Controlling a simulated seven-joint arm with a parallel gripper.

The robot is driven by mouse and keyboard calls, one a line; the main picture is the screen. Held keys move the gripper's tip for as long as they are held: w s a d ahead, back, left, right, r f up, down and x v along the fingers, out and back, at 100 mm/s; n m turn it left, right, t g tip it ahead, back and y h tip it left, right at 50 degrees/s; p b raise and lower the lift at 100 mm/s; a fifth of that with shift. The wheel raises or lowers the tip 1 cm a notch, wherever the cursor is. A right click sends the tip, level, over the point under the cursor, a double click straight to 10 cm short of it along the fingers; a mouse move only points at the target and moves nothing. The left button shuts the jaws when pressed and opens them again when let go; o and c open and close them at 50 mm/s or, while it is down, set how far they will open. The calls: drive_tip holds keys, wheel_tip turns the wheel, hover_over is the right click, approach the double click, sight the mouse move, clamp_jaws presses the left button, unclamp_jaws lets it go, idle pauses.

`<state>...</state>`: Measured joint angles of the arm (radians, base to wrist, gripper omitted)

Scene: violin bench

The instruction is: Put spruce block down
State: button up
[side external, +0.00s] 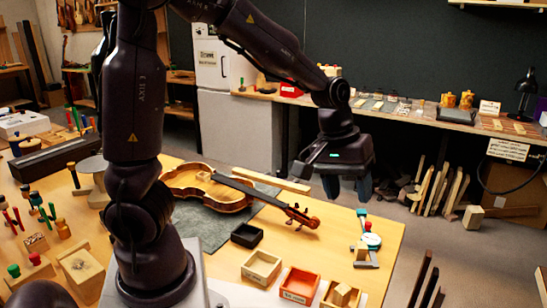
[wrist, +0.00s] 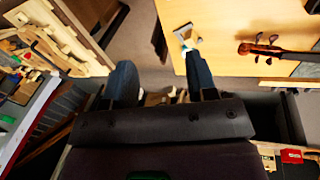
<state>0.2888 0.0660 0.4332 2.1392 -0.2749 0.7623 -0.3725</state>
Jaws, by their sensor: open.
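My gripper (side external: 347,198) hangs beyond the far edge of the workbench (side external: 340,225), right of the violin. In the wrist view its two dark blue fingers (wrist: 160,85) are apart, with no block between them. I cannot tell for sure which piece is the spruce block. A pale wooden block (side external: 473,217) appears on the floor right of the bench, away from my gripper. Another small block (side external: 342,295) sits in an open box at the bench's front edge. A long pale bar (side external: 272,181) lies behind the violin neck.
The violin (side external: 215,190) lies on a grey mat (side external: 205,228); its scroll also shows in the wrist view (wrist: 265,48). Small open boxes, black (side external: 247,235), wooden (side external: 261,268) and orange-red (side external: 300,285), line the bench front. Wood strips (side external: 440,190) lean by the back counter.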

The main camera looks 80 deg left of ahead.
drive_tip(key=s+d+r+m+t, duration=0.1)
drive_tip(key=s+r+m, duration=0.3)
drive_tip(key=s, duration=0.3)
drive_tip(key=s+r+m+t+y, duration=0.1)
drive_tip(key=s+r+m+t, duration=0.1)
drive_tip(key=s+r+m, duration=0.2)
drive_tip(key=s, duration=0.3)
drive_tip(key=shift+d+y, duration=0.3)
drive_tip(key=shift+d, duration=0.05)
drive_tip(key=shift+s+r, duration=0.1)
drive_tip(key=shift+r, duration=0.05)
drive_tip(key=shift+c, duration=0.5)
